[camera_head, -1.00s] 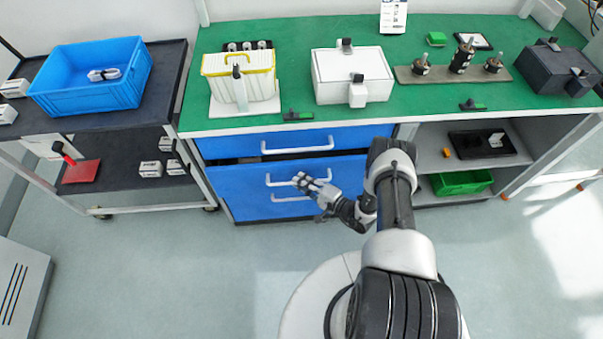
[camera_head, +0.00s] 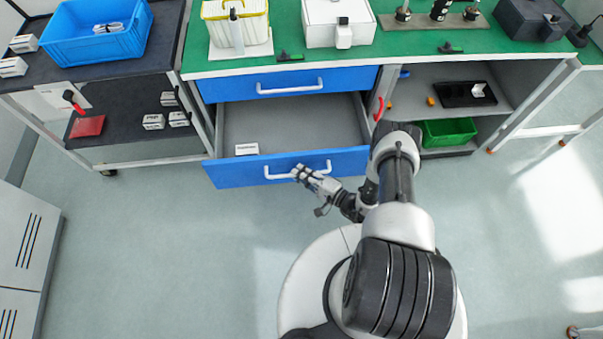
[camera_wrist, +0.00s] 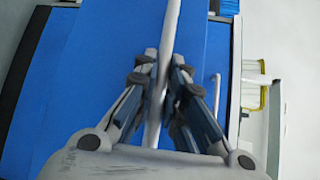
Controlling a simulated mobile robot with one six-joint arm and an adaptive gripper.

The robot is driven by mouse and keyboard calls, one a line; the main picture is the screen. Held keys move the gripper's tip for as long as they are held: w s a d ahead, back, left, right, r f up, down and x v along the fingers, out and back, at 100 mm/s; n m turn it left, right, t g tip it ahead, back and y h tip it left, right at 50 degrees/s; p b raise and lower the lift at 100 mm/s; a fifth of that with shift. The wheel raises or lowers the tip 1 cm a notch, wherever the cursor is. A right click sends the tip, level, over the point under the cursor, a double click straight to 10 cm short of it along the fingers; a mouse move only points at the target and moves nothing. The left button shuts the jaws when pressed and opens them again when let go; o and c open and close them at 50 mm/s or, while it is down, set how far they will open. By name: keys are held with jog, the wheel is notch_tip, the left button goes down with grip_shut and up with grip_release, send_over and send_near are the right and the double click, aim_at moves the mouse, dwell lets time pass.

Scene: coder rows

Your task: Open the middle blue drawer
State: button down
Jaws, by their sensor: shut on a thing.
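The middle blue drawer (camera_head: 236,173) is pulled well out from the bench, and its grey inside shows in the head view. A small white box (camera_head: 246,149) lies in it at the front left. My gripper (camera_head: 299,172) is at the drawer's white handle (camera_head: 281,175), near the middle of the bar. In the wrist view my gripper (camera_wrist: 162,82) has its fingers closed around the handle bar (camera_wrist: 171,30), with the blue drawer front (camera_wrist: 110,60) behind. The upper blue drawer (camera_head: 225,88) is shut.
The green bench top (camera_head: 290,58) holds a ribbed container (camera_head: 222,32) and a white box (camera_head: 320,35). A black trolley (camera_head: 120,130) stands at the left. An open shelf with a green crate (camera_head: 465,129) is right of the drawer. The floor in front is clear.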

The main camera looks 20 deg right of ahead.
jog(key=shift+s, duration=0.35)
jog(key=c, duration=1.9)
grip_release()
jog(key=v, duration=1.2)
jog(key=shift+a, duration=0.1)
